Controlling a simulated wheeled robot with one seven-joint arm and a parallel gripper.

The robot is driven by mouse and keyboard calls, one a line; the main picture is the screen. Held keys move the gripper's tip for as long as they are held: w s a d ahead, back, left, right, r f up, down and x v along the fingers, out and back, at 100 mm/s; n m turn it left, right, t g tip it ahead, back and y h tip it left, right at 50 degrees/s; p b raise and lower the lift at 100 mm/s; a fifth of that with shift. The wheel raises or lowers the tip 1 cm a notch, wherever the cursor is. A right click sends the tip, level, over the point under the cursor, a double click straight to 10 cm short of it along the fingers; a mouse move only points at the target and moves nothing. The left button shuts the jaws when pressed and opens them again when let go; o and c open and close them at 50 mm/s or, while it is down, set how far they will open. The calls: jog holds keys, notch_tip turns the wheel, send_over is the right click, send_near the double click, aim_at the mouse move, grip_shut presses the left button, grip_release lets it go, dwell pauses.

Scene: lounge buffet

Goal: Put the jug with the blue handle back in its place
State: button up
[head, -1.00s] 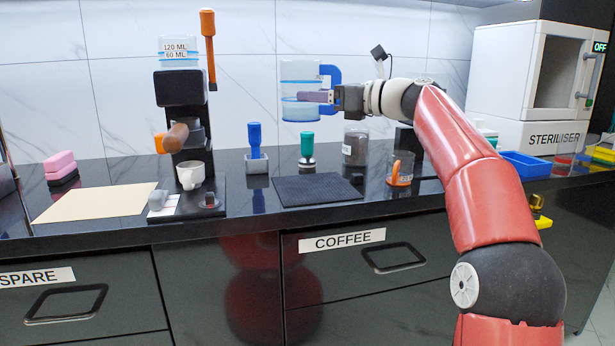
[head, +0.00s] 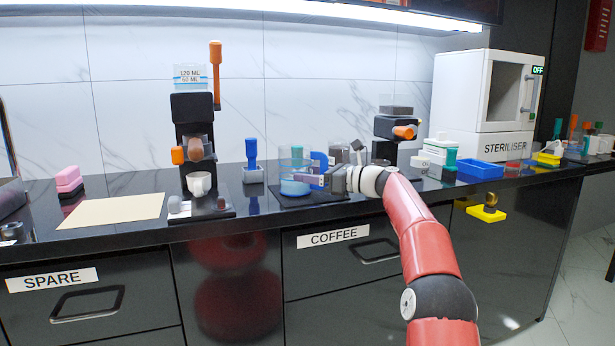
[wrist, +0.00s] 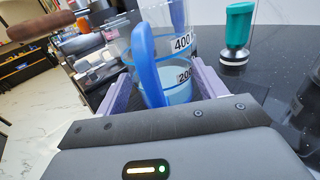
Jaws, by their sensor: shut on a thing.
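The clear jug (head: 291,187) with the blue handle (head: 320,160) holds pale blue liquid. It is upright, low over or on the black mat (head: 328,197); I cannot tell if it touches. My gripper (head: 318,180) is shut on the jug, coming from the right. In the wrist view the jug (wrist: 178,92) stands between the purple fingers (wrist: 160,90), with its blue handle (wrist: 146,60) towards my palm. Markings for 400 and 200 show on its wall. The jug's base is hidden in the wrist view.
A green-handled tamper (wrist: 238,35) stands close by the jug. A blue-handled tool (head: 252,160) sits in a grey holder to the left, beside the coffee machine (head: 192,110) with a white cup (head: 199,184). The steriliser (head: 485,100) and a blue tray (head: 480,170) are at right.

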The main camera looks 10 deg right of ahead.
jog(key=shift+d, duration=0.1)
jog(key=shift+f, duration=0.1)
jog(key=o, duration=1.3)
jog(key=b+v, duration=0.1)
jog(key=v, duration=1.1)
jog(key=shift+w, duration=0.1)
